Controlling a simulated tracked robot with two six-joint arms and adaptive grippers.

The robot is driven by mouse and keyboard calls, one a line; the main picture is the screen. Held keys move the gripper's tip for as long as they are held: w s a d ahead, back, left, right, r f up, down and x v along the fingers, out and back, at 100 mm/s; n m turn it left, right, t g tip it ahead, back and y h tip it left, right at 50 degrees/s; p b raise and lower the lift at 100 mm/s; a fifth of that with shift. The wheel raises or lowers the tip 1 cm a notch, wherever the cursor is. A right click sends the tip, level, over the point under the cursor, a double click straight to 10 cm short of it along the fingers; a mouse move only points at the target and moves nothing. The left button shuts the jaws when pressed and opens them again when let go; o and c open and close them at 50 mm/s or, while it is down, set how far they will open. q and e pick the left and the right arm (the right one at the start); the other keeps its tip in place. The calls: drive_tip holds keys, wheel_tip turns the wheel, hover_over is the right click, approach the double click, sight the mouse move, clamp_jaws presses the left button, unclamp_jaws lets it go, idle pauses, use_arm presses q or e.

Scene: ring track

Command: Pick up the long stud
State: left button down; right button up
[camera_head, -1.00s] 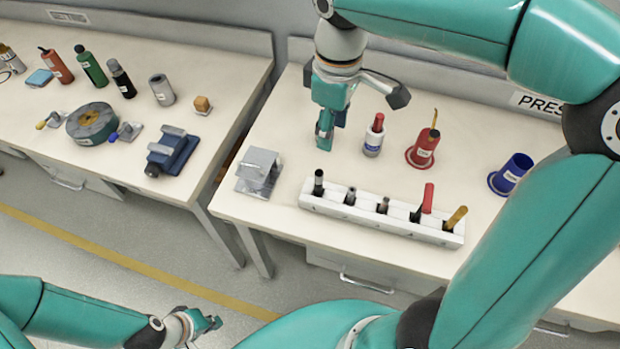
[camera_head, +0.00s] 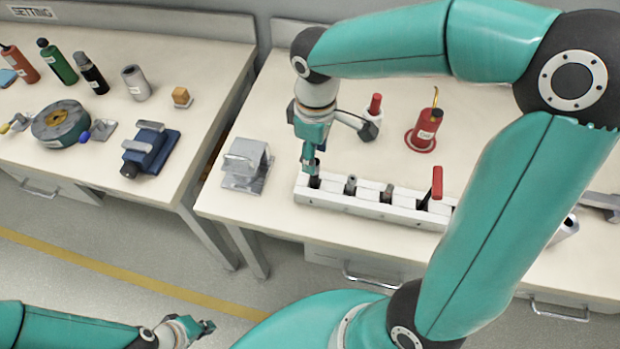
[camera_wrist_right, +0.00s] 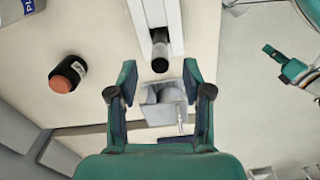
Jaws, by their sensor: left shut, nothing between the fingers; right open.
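The white rack (camera_head: 372,207) holds several upright pieces in a row. A dark cylinder at its left end, apparently the long stud, is mostly hidden behind my right gripper (camera_head: 311,166) in the head view. In the right wrist view this dark cylinder (camera_wrist_right: 160,50) stands at the rack's end, just beyond the open fingers of my right gripper (camera_wrist_right: 161,85). The fingers do not visibly touch it. My left gripper (camera_head: 197,328) is shut and empty at the lower left, away from the benches.
A grey metal fixture (camera_head: 246,165) stands just left of the rack. A red-capped bottle (camera_head: 374,107) and a red oil can (camera_head: 427,130) stand behind it. A blue vise (camera_head: 151,150) is on the left bench, across a gap. The bench front left of the rack is clear.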

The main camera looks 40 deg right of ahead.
sight(315, 177)
drive_tip(key=shift+f, duration=3.45)
drive_tip(key=shift+s, duration=0.1)
clamp_jaws()
